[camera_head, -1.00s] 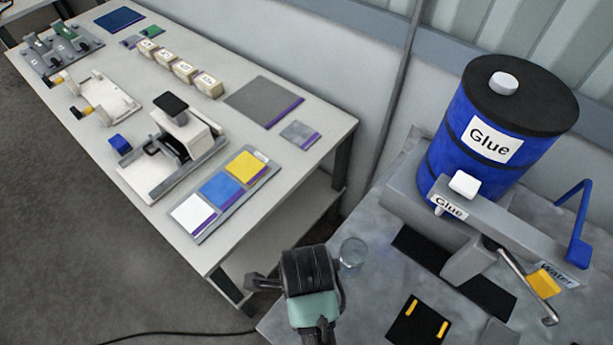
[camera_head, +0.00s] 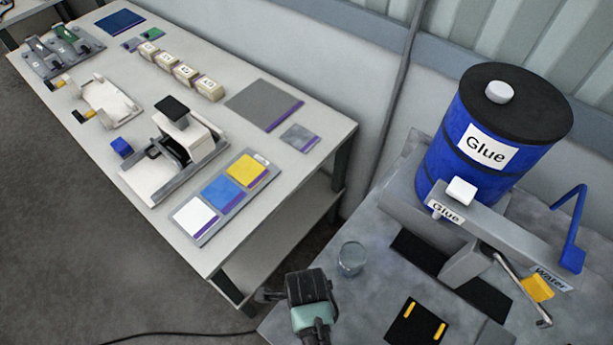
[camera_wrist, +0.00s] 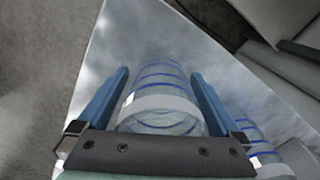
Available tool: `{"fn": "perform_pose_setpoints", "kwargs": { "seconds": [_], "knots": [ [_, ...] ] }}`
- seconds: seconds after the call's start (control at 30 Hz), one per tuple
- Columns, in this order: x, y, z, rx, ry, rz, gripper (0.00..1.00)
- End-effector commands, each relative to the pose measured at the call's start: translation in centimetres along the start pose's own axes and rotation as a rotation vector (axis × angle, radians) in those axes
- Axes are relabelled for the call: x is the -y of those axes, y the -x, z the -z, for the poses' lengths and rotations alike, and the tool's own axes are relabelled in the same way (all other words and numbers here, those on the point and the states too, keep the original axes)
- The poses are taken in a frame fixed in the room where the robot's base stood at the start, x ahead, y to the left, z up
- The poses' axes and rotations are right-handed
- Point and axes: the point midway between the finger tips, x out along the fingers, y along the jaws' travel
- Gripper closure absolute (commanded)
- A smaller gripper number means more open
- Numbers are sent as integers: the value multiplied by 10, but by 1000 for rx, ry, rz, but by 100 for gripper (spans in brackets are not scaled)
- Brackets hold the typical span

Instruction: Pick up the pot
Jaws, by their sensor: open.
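A small clear pot (camera_head: 352,258) stands upright on the grey metal table, just right of my gripper (camera_head: 270,296) in the head view. In the wrist view, a clear round pot with blue rings and a pale band (camera_wrist: 160,108) shows between the two blue fingers of my open gripper (camera_wrist: 158,74). Gaps show on both sides of it, and I see no grip on it. A second clear ringed pot (camera_wrist: 249,130) shows partly, right of the right finger. I cannot tell which of them is the one in the head view.
A blue glue drum (camera_head: 490,150) stands at the back right behind a grey dispenser frame with levers. A black pad with yellow strips (camera_head: 416,323) lies on the metal table. A long white workbench (camera_head: 235,105) with fixtures and coloured pads is at the left.

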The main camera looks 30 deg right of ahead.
Motion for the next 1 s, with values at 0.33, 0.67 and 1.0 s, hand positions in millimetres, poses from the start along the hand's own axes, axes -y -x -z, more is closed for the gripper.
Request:
{"fn": "perform_pose_setpoints", "kwargs": {
  "seconds": [0.33, 0.67, 1.0],
  "knots": [
    [0, 0, 0, 0, 0, 1, 38],
    [0, 1, 0, 0, 0, 1, 93],
    [1, 11, -1, 1, 1, 4, 93]
  ]
}}
